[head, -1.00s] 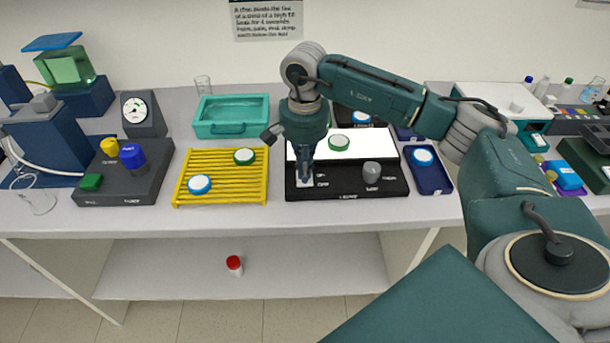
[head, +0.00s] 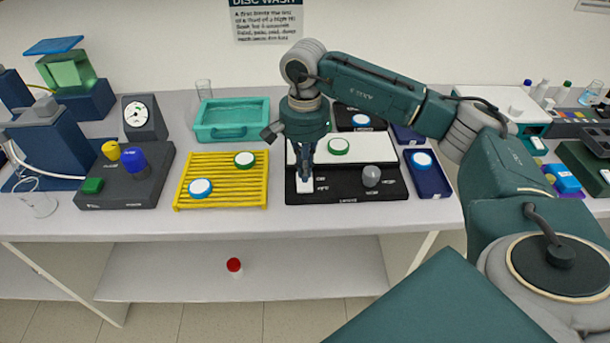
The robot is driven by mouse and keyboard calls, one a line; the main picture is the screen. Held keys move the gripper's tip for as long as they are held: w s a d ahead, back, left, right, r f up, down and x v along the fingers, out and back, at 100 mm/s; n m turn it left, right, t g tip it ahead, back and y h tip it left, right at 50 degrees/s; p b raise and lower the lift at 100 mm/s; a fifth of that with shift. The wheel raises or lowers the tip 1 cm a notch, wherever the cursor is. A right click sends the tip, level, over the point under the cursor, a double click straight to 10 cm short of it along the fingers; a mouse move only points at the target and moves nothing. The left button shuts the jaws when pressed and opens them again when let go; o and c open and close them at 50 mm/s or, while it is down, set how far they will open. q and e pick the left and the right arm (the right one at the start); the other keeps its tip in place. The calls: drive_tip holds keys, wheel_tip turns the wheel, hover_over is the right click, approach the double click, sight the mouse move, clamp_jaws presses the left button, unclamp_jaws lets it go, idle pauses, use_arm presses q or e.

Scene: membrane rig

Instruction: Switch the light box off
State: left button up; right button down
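The light box (head: 345,189) is a black case on the bench with a bright white top panel (head: 380,150). A green-rimmed disc (head: 338,146) lies on the panel. A grey knob (head: 371,175) stands at the right of its black front strip, and a white switch plate (head: 304,185) sits at the left. My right gripper (head: 306,178) points down at the switch plate; its fingertips look close together, at or just above the plate. The fingers hide part of the switch. I cannot tell whether they touch it. My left gripper is not in view.
A yellow rack (head: 222,202) with two discs stands left of the light box, with a teal tray (head: 232,118) behind it. A dark blue tray (head: 431,186) with a disc is close on the right. A control box (head: 120,190) with coloured buttons stands at left.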

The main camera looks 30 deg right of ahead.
sight(305, 185)
drive_tip(key=shift+r+p, duration=1.15)
drive_tip(key=shift+r, duration=1.2)
drive_tip(key=shift+f, duration=0.1)
